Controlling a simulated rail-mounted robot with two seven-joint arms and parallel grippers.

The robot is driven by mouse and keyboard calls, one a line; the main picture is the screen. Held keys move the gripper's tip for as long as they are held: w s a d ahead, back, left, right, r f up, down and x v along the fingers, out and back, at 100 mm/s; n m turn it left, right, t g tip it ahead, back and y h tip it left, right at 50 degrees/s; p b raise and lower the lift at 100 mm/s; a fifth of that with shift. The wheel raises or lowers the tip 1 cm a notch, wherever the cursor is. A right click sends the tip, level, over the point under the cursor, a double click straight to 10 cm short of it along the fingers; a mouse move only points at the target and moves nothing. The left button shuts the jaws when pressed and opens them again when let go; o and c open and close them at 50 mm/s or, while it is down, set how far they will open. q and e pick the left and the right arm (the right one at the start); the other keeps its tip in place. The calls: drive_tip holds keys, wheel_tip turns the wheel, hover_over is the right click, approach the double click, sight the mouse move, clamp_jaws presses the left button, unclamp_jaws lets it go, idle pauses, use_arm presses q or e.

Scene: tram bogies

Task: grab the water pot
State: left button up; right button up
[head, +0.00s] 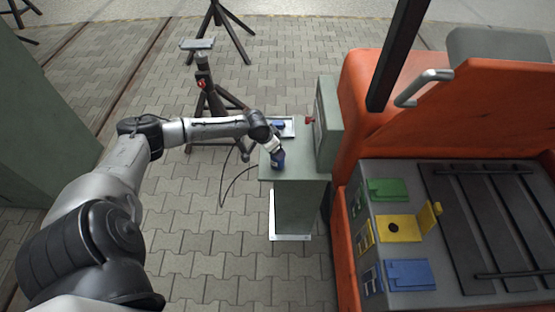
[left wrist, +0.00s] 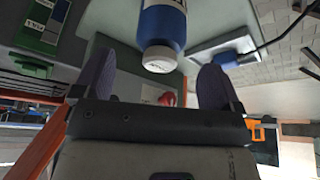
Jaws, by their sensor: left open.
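The water pot (left wrist: 162,25), a blue bottle with a white cap (left wrist: 160,60), stands on the grey-green cabinet top. In the head view the blue pot (head: 279,161) is small and partly hidden by my left gripper (head: 274,148). In the left wrist view my left gripper (left wrist: 157,75) is open, with one dark finger to each side of the cap. The fingers show a gap to the pot on both sides, and nothing is held. My right gripper is in neither view.
A blue-topped device (head: 283,127) with a black cable lies behind the pot. A grey-green box (head: 327,125) with a red knob (head: 310,119) rises at the right. The orange vehicle (head: 357,100) stands beyond it. A tripod stand (head: 207,90) is behind my arm.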

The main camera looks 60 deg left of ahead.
sight(276, 165)
use_arm(q)
drive_tip(key=shift+b+x, duration=0.65)
drive_tip(key=shift+x, duration=2.1)
drive_tip(key=shift+r, duration=0.1)
drive_tip(key=c, duration=1.1)
